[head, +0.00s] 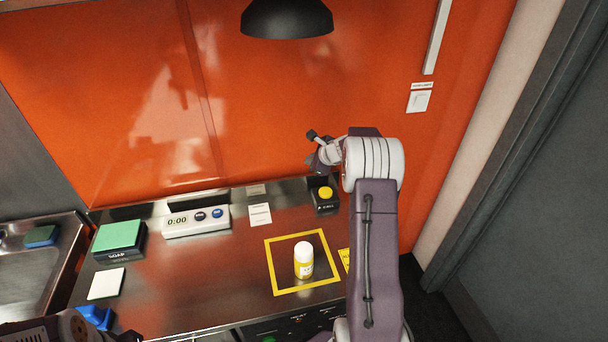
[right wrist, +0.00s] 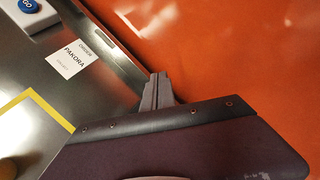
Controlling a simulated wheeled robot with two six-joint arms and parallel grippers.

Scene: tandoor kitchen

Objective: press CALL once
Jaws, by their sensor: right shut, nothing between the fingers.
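The CALL button is a yellow dome (head: 325,192) on a small dark box (head: 326,207) at the back right of the steel counter, close to the orange wall. My right gripper (head: 318,160) is above and just behind the button in the head view, apart from it in the picture. Its fingers are together and empty in the right wrist view (right wrist: 157,92). The button does not show in the right wrist view. Part of my left arm shows at the bottom left of the head view; its fingers cannot be made out.
A white timer (head: 195,222), an order card (head: 260,215) and a green-topped soap box (head: 119,238) stand left of the button. A white-capped yellow jar (head: 303,260) stands inside a yellow square (head: 275,266). A black lamp (head: 287,18) hangs above.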

